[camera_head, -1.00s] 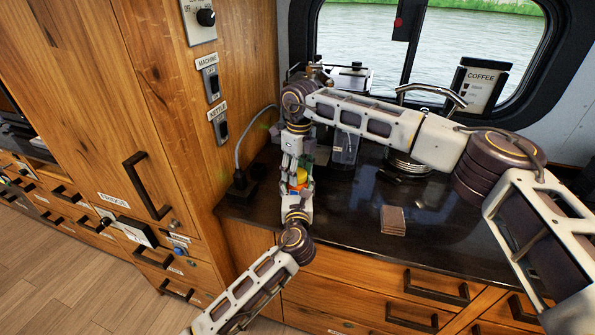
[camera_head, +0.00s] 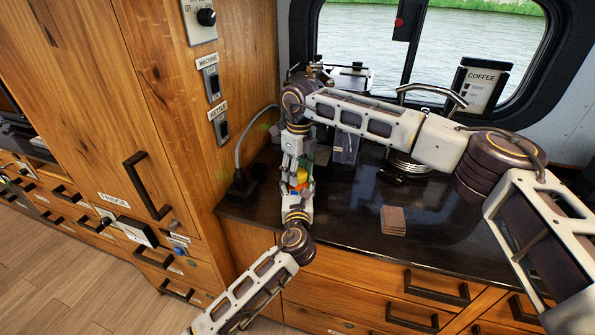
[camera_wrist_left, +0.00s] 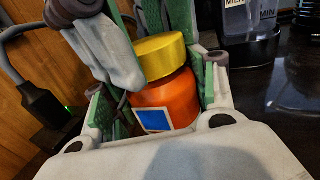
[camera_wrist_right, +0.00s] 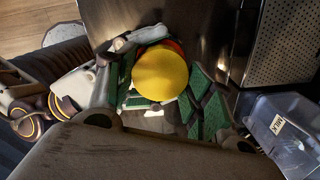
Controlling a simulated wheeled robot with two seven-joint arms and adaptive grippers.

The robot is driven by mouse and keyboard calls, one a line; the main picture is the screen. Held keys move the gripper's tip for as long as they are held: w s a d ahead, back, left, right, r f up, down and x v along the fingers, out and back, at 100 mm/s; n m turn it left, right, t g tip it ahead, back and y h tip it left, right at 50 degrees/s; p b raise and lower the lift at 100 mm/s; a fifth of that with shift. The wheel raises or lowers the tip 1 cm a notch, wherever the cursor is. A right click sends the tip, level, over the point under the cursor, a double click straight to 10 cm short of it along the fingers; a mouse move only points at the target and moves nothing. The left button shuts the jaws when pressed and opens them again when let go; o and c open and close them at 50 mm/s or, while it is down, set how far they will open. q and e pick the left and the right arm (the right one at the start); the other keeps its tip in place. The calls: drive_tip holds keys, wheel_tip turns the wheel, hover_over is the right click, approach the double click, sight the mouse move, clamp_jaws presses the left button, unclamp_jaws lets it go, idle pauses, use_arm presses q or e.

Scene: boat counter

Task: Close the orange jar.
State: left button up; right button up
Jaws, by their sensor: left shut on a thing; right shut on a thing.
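The orange jar (camera_wrist_left: 168,98) has a blue square on its side and stands between the green-padded fingers of my left gripper (camera_head: 298,193), which is shut on it. Its yellow lid (camera_wrist_left: 160,56) sits on top of the jar; I cannot tell how tightly it is seated. My right gripper (camera_head: 303,166) comes down from above and is shut on the lid. The right wrist view shows the lid's round top (camera_wrist_right: 160,73) between green-padded fingers, with a sliver of orange behind it. In the head view the grippers hide much of the jar and lid.
A wooden cabinet wall (camera_head: 190,140) with switches rises to the left, with a plug and cable (camera_head: 240,178) close by. A clear container labelled MILK (camera_wrist_right: 285,130) stands near. Brown square coasters (camera_head: 393,220) lie on the dark counter (camera_head: 345,225). The counter's front middle is mostly clear.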

drive_tip(key=shift+s+d+f, duration=0.15)
drive_tip(key=shift+f, duration=0.6)
idle(1.0)
drive_tip(key=shift+o, duration=0.2)
drive_tip(key=o, duration=0.6)
drive_tip(key=shift+c, duration=0.2)
drive_tip(key=shift+r, duration=0.1)
drive_tip(key=shift+r, duration=2.15)
drive_tip(key=c, duration=1)
